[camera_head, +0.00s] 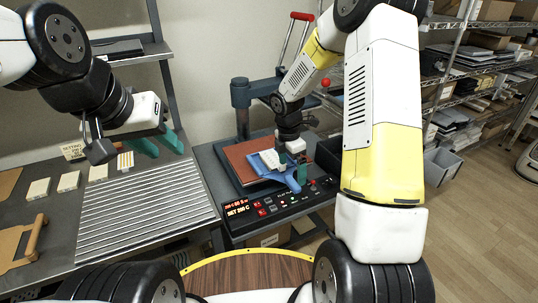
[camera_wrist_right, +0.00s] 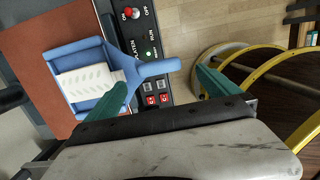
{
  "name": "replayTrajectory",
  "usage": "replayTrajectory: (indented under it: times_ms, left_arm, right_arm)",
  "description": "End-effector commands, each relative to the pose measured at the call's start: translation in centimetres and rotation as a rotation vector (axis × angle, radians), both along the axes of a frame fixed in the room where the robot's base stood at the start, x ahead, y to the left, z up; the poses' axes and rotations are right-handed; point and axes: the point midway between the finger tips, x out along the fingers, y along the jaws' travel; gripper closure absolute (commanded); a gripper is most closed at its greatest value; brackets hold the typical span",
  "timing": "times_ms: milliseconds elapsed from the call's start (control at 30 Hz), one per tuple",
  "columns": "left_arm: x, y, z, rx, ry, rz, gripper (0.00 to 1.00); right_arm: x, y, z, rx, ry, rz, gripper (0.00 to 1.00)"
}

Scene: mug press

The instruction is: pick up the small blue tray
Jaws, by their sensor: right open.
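The small blue tray (camera_head: 280,178) lies on the brown-red pad of the press in the head view, with a white patterned piece on it. In the right wrist view the tray (camera_wrist_right: 88,52) is at the left, and its blue handle (camera_wrist_right: 155,69) reaches right, between the lines of my fingers. My right gripper (camera_wrist_right: 160,78) is open with green fingers apart, one near each end of the handle; whether they touch it I cannot tell. In the head view the right gripper (camera_head: 292,167) partly hides the tray. My left gripper (camera_head: 168,148) is open and empty above the ribbed rack.
The press control panel (camera_head: 275,207) with lit display and buttons lies in front of the pad (camera_head: 240,160). The ribbed metal rack (camera_head: 145,210) and several pale blocks (camera_head: 68,181) are at the left. A yellow-rimmed round wooden top (camera_head: 250,275) is at the front.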

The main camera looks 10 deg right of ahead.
Motion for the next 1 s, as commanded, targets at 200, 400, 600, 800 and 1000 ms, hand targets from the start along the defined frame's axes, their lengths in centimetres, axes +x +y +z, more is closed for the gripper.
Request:
replayTrajectory:
  times_ms: [200,400,600,800,1000]
  left_arm:
    - [0.0,0.0,0.0,0.000,0.000,0.000,0.64]
    - [0.0,0.0,0.0,0.000,0.000,0.000,0.64]
    - [0.0,0.0,0.0,0.000,0.000,0.000,0.64]
    - [0.0,0.0,0.0,0.000,0.000,0.000,0.64]
    - [0.0,0.0,0.0,0.000,0.000,0.000,0.64]
  right_arm:
    - [0.2,-0.3,-3.0,0.000,0.003,-0.001,0.00]
    - [0.4,-0.6,-5.3,0.000,0.000,-0.002,0.00]
    - [0.5,-0.7,-5.6,0.000,0.000,-0.004,0.00]
    - [0.4,-0.7,-5.6,0.001,-0.001,-0.004,0.26]
    - [0.5,-0.7,-5.6,0.001,-0.001,-0.004,0.65]
